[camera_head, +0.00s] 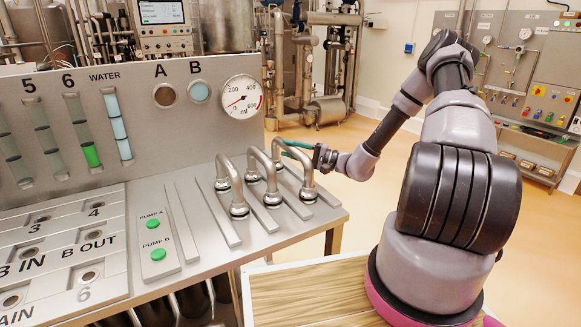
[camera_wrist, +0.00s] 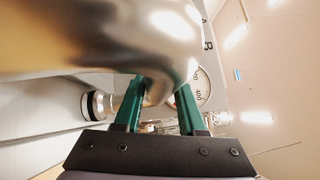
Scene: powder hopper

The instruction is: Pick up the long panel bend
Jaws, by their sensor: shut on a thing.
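Three shiny steel U-shaped bends stand side by side on the right part of the metal bench, each with round collars at its feet. My gripper (camera_head: 290,145) reaches in from the right, its green fingers at the top of the rightmost bend, the long panel bend (camera_head: 302,165). In the wrist view my gripper (camera_wrist: 163,88) is shut on this bend (camera_wrist: 120,40), whose curved tube fills the upper left, close to the camera. Its feet appear to be still at the panel surface; I cannot tell whether they are lifted. The fingertips are partly hidden behind the tube.
The middle bend (camera_head: 267,172) and left bend (camera_head: 229,183) stand close to the left of the held one. A pump button plate (camera_head: 156,242) lies left. A wooden-topped surface (camera_head: 300,293) is in front.

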